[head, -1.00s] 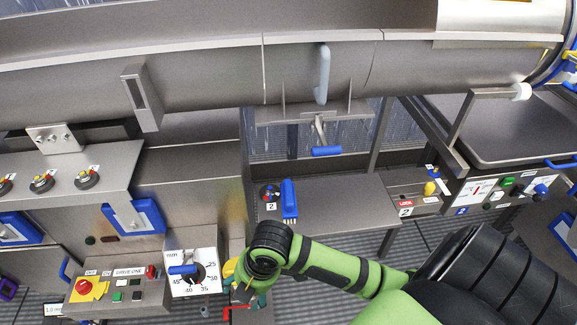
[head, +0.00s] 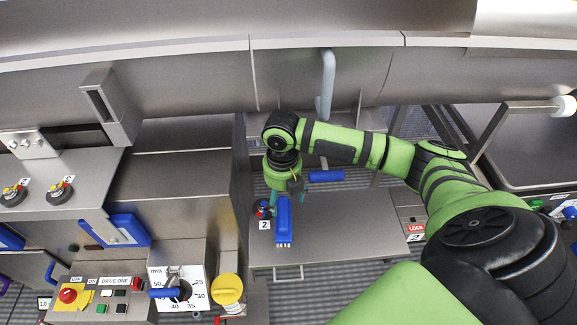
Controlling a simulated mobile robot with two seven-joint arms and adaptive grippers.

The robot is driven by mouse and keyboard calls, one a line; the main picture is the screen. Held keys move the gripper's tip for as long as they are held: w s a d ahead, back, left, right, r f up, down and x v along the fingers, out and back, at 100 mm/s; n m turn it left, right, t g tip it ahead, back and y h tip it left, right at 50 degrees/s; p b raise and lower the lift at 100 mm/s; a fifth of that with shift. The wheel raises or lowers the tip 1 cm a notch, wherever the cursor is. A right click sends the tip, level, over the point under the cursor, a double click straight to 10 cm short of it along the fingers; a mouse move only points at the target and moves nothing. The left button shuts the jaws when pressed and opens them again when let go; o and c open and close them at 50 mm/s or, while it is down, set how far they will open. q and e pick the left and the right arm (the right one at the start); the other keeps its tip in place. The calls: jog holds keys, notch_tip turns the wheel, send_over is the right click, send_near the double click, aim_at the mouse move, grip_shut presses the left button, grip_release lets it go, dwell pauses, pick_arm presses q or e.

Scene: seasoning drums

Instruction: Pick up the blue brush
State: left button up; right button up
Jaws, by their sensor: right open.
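The blue brush (head: 284,224) is on the flat grey metal shelf (head: 350,228) near the middle of the head view. Its pale bristles show at its lower end. My right gripper (head: 287,195) is over the brush's upper end, with its teal fingers pointing down. It is open, one finger to the left of the brush and the other to the right. I cannot tell whether the fingers touch it. The upper end of the brush is partly hidden by the gripper. My left gripper is not in view.
A dark round knob (head: 263,209) with a "2" label sits just left of the brush. A blue-handled lever (head: 326,176) is close behind my right gripper. The large steel drum (head: 200,75) spans the back. The shelf is bare to the right of the brush.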

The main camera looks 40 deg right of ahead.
aim_at(283, 212)
jog(key=f+p, duration=0.1)
jog(key=f, duration=0.1)
jog(key=s+a+f+p, duration=0.1)
jog(key=shift+f+p, duration=0.3)
jog(key=shift+p, duration=0.05)
notch_tip(283, 212, down, 2)
jog(key=shift+d+f, duration=0.15)
jog(key=shift+f, duration=0.25)
jog(key=c, duration=1.4)
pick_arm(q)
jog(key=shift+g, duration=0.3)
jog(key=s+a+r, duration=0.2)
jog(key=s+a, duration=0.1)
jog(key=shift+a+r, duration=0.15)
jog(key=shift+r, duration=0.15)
pick_arm(e)
jog(key=shift+r, duration=0.1)
